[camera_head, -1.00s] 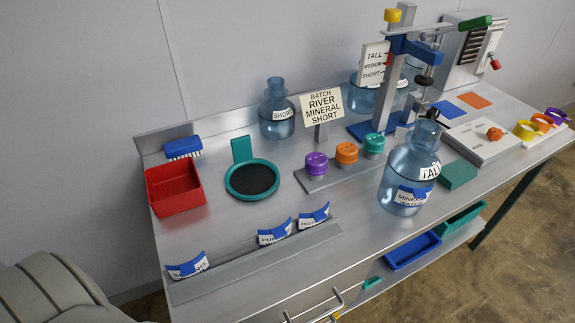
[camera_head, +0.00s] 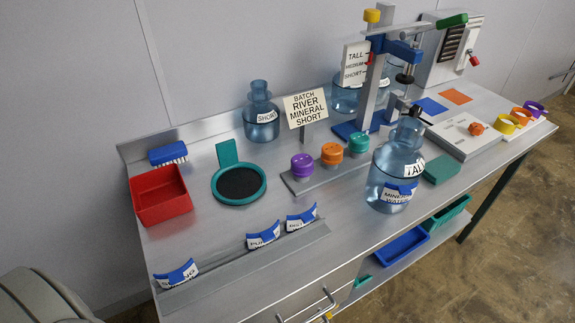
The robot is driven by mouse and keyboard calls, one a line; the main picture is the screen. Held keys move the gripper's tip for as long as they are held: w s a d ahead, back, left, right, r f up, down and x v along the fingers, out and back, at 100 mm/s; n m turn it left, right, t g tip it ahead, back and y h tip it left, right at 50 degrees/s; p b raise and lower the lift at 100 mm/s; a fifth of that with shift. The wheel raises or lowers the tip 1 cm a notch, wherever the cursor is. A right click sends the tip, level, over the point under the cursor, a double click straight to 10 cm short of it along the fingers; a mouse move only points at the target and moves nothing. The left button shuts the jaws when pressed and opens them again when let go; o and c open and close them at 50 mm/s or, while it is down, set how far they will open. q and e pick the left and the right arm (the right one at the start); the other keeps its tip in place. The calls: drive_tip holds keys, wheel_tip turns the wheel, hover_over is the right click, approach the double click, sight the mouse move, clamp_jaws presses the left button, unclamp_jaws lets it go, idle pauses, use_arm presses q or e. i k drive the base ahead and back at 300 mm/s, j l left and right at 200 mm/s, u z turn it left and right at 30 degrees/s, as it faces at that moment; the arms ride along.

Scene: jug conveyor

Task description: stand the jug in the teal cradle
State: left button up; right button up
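The teal cradle (camera_head: 262,193) is a round ring with a black pad and an upright teal tab at its back. It stands empty on the left half of the metal bench. A clear blue jug (camera_head: 378,181) marked TALL, with a blue-and-white mineral water label, stands upright at the bench's front right of centre. A jug marked SHORT (camera_head: 261,130) stands at the back, behind the cradle. More blue jug glass (camera_head: 345,98) shows behind the press, partly hidden. Neither of my grippers is in view.
Between cradle and tall jug is a grey strip with purple (camera_head: 302,166), orange (camera_head: 331,154) and teal (camera_head: 358,143) caps. A sign (camera_head: 305,108) reads BATCH RIVER MINERAL SHORT. A red bin (camera_head: 160,205) stands left; labels on a rail (camera_head: 240,266) line the front. A blue press (camera_head: 390,48) stands behind.

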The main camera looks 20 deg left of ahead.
sight(236, 183)
drive_tip(key=l+u, duration=0.1)
drive_tip(key=u, duration=0.35)
drive_tip(key=l+u, duration=0.15)
drive_tip(key=u, duration=0.35)
